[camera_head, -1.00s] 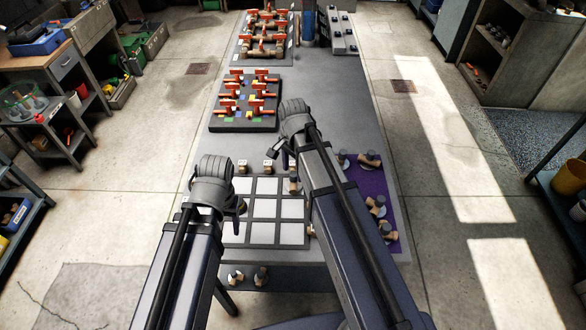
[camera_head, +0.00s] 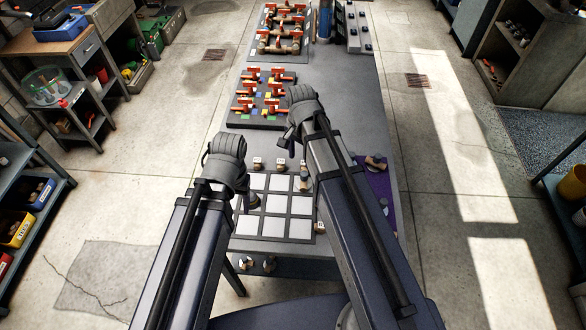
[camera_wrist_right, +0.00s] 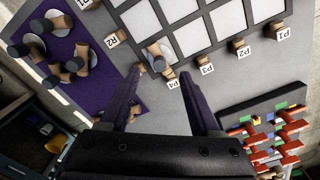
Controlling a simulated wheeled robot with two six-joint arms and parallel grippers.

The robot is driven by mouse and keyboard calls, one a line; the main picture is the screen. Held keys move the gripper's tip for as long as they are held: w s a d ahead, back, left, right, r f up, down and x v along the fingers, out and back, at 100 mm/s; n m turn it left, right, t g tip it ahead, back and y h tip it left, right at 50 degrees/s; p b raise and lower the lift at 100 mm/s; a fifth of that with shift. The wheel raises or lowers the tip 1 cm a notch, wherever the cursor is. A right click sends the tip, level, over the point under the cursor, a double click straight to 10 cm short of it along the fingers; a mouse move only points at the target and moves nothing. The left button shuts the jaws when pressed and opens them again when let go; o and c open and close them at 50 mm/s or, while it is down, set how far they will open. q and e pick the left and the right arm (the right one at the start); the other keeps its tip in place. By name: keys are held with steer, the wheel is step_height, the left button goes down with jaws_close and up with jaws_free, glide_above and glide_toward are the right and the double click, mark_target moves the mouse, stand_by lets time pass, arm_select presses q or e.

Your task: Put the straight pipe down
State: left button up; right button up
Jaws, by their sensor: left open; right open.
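A short pipe piece (camera_wrist_right: 158,52), tan with a grey end, stands beside the P4 label at the edge of the white-celled grid board (camera_wrist_right: 205,27) in the right wrist view. I cannot tell for certain that it is the straight pipe. My right gripper (camera_wrist_right: 162,78) is open, its two dark fingers apart on either side of the P4 area, with nothing clamped between them. In the head view my right gripper (camera_head: 287,140) is partly hidden by its own arm. My left gripper (camera_head: 249,202) is open and empty over the left part of the grid board (camera_head: 276,207).
A purple mat (camera_wrist_right: 66,82) holds several pipe fittings. A dark board with red-handled valves (camera_head: 262,98) stands beyond the grid, with another valve assembly (camera_head: 283,32) further back. Small label blocks edge the grid. Grey tabletop (camera_head: 340,90) is clear at the right.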

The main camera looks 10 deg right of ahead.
steer(key=s+a+n+h, duration=0.1)
steer(key=s+a+n, duration=0.7)
steer(key=s+n, duration=0.4)
steer(key=shift+s+a+n, duration=0.3)
steer(key=shift+n, duration=0.6)
